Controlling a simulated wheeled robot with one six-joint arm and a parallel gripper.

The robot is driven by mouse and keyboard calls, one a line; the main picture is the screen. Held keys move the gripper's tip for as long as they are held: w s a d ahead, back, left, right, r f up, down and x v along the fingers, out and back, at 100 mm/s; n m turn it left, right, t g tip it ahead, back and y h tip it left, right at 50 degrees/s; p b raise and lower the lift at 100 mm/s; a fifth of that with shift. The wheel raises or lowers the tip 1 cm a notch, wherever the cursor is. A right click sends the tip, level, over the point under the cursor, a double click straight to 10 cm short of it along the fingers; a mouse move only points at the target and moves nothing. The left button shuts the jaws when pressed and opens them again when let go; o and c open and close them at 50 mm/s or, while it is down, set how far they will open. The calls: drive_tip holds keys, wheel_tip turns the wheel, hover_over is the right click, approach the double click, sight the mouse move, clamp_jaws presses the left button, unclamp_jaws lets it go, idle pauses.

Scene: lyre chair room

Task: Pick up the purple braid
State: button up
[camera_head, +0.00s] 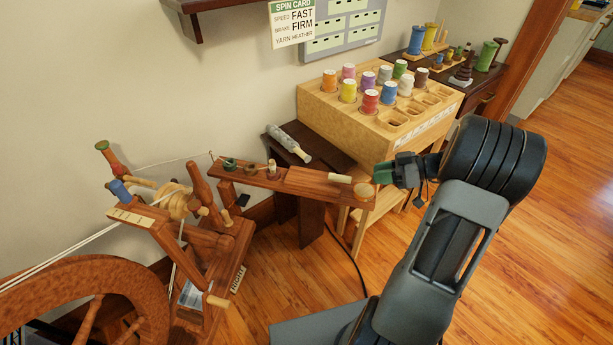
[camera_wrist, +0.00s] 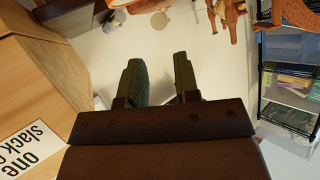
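In the head view, a purple roll (camera_head: 368,80) stands among other coloured rolls in the wooden rack. It is the only clearly purple thing I see; I cannot tell if it is a braid. My gripper (camera_head: 382,173) is in front of the rack, lower than its top and near the right end of the reddish plank. It points left. In the wrist view, the two green fingers of my gripper (camera_wrist: 159,80) are apart with nothing between them. No purple thing shows clearly there.
The wooden rack (camera_head: 340,114) holds several rolls and has empty slots at right. A reddish plank (camera_head: 285,178) with small parts reaches toward my gripper. A spinning wheel (camera_head: 105,285) stands at left. A pale twisted bundle (camera_head: 288,142) lies on a dark stool. Floor at right is clear.

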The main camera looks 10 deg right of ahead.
sight(350, 179)
drive_tip(key=x, duration=0.3)
drive_tip(key=shift+w+a+f, duration=0.15)
drive_tip(key=shift+a+f, duration=0.05)
drive_tip(key=shift+a, duration=0.15)
drive_tip(key=shift+b+x, duration=0.8)
drive_tip(key=shift+x, duration=1.85)
drive_tip(key=shift+f, duration=0.2)
drive_tip(key=shift+c, duration=0.2)
clamp_jaws()
drive_tip(key=shift+r, duration=0.1)
